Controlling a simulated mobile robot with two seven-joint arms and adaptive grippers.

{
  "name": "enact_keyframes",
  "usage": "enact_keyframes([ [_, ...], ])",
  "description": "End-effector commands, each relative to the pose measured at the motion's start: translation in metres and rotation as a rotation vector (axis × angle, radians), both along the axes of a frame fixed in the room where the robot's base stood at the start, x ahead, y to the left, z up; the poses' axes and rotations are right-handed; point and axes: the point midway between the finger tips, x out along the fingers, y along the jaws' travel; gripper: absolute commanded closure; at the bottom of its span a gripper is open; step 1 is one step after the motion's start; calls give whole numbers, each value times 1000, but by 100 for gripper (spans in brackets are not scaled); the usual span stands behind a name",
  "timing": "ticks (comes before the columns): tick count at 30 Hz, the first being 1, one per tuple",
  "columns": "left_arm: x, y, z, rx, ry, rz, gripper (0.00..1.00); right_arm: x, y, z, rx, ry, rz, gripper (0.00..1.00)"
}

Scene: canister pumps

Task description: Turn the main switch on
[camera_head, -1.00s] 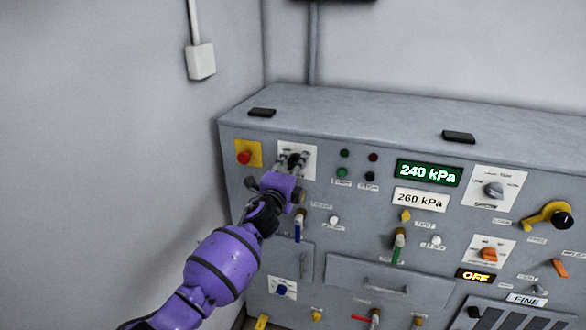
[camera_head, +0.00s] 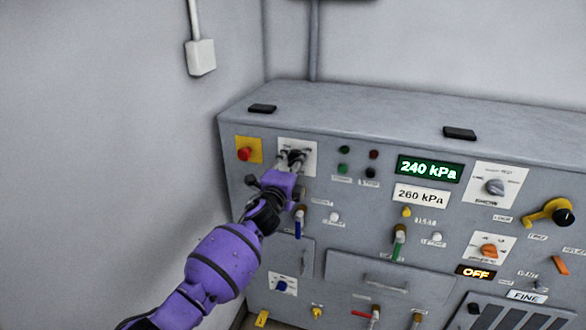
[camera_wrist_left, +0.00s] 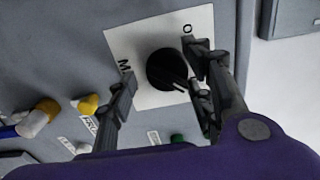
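The main switch (camera_wrist_left: 168,68) is a round black knob on a white plate (camera_wrist_left: 130,48) with letters on it, seen close up in the left wrist view. In the head view, the plate (camera_head: 311,148) is at the panel's upper left, and the fingers partly hide the knob. My left gripper (camera_head: 293,161) is at the plate. In the left wrist view, its fingers (camera_wrist_left: 162,88) are apart on either side of the knob. A gap shows on the left; the right finger is very close to the knob, and contact cannot be told. My right gripper is not in view.
A red button on a yellow plate (camera_head: 247,150) is just left of the switch plate. Green and dark buttons (camera_head: 344,150) are to its right. A blue-handled valve (camera_head: 298,224) is below the gripper. Displays read 240 kPa (camera_head: 428,170) and OFF (camera_head: 475,272).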

Motion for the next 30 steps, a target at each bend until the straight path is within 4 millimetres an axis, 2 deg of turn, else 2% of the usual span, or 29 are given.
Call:
enact_keyframes([
  [5,-8,5,1,1,-3,2,53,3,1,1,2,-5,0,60],
  [8,-21,8,0,1,-1,1,53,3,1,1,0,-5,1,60],
  [21,-99,32,-1,0,2,0,53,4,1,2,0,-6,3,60],
  [25,-110,36,-1,1,2,0,53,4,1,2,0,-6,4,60],
  [30,-115,37,0,1,2,0,53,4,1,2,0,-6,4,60],
])
